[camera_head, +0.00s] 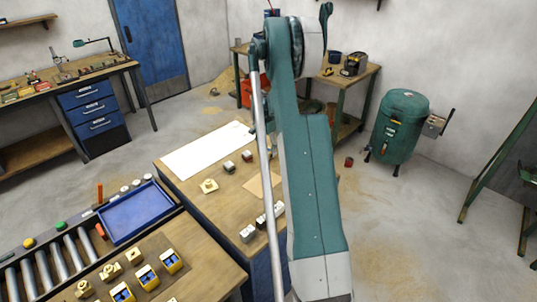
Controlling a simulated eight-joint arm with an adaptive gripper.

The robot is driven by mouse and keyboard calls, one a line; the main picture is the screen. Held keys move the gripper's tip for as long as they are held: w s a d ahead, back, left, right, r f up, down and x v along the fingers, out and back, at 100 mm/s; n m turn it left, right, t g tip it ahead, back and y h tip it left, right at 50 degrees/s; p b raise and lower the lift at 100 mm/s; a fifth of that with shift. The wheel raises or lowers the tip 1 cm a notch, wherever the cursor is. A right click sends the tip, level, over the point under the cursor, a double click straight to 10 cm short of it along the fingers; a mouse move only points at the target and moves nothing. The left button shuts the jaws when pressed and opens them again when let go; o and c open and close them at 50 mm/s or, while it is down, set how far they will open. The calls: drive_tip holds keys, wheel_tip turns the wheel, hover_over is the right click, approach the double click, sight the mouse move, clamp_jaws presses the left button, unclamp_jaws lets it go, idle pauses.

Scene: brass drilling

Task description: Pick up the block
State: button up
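The task does not say which block, and several lie in view. On the middle table are a small grey-dark block (229,167), another like it (247,156) and a brass piece (209,186) with a round raised top. Several silver-grey blocks (248,233) stand close to my arm near the table's right side. On the front table are brass blocks with blue faces (146,277) on a brown mat. My arm rises through the middle of the picture. My gripper is hidden behind it, so I cannot see its fingers or any hold.
A white sheet (205,150) covers the far part of the middle table (188,190). A blue tray (137,212) lies by a roller conveyor (62,258) at the left. A green tank (400,125) stands on the floor at the right. A tan mat (262,186) lies partly behind my arm.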

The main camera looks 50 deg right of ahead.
sight(269, 150)
drive_tip(key=shift+d+f, duration=0.2)
drive_tip(key=shift+f, duration=1.05)
drive_tip(key=shift+c, duration=0.7)
drive_tip(key=c, duration=1.2)
drive_tip(key=shift+r, duration=0.1)
drive_tip(key=shift+r, duration=4.95)
